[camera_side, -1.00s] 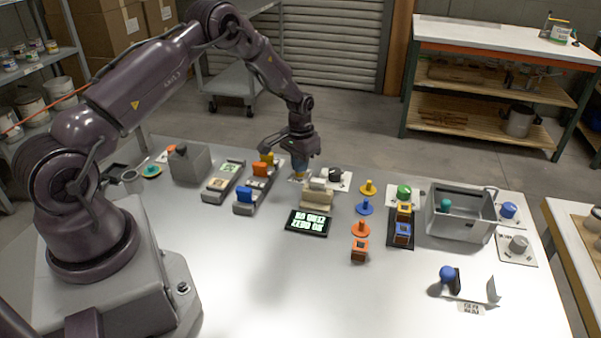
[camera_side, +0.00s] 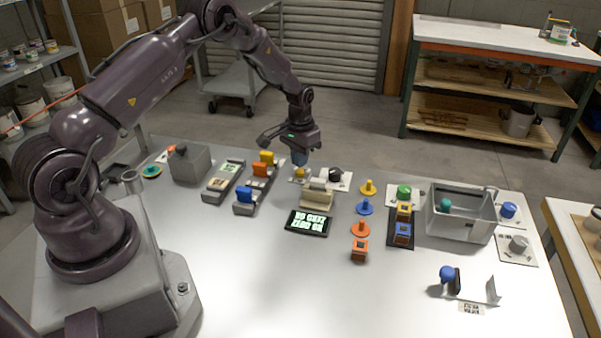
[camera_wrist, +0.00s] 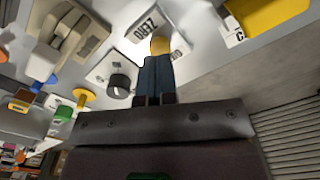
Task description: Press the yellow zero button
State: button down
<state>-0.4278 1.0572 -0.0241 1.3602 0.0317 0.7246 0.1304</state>
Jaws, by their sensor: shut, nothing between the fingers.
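The yellow zero button (camera_side: 299,173) sits on a white plate at the back middle of the table, behind the beige device. It also shows in the wrist view (camera_wrist: 160,44), partly hidden behind my fingertips, beside a plate lettered "ZERO" (camera_wrist: 146,24). My gripper (camera_side: 300,161) points down with its blue fingers shut and empty, just above the button in the side view. In the wrist view the closed fingertips (camera_wrist: 157,62) overlap the button's lower edge. A small gap seems to separate them, though contact is hard to judge.
A black knob (camera_side: 336,173) stands close to the right of the button. The beige device (camera_side: 317,198) and a black lit display (camera_side: 307,223) are in front.

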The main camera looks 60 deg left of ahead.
aim_at(300, 171)
jog(key=shift+r, duration=2.05)
jog(key=shift+s+d+f+g, duration=0.2)
jog(key=shift+s+d+f, duration=0.1)
jog(key=shift+s, duration=0.3)
jog(key=shift+s+d+f+g, duration=0.2)
jog(key=shift+s+f, duration=0.05)
jog(key=shift+s, duration=0.3)
jog(key=s+d+r+m+t, duration=0.1)
jog(key=s+d+r+t, duration=0.1)
jog(key=s+d+r, duration=0.4)
jog(key=s+d+r+m+t, duration=0.1)
jog(key=s+d+r+t, duration=0.1)
jog(key=s+d+r, duration=0.4)
jog(key=s+d+r+m+t, duration=0.1)
jog(key=s+d+r+t, duration=0.1)
jog(key=s+d+r, duration=0.4)
jog(key=v, duration=1.1)
jog(key=shift+s+d+r, duration=0.3)
jog(key=shift+d, duration=0.1)
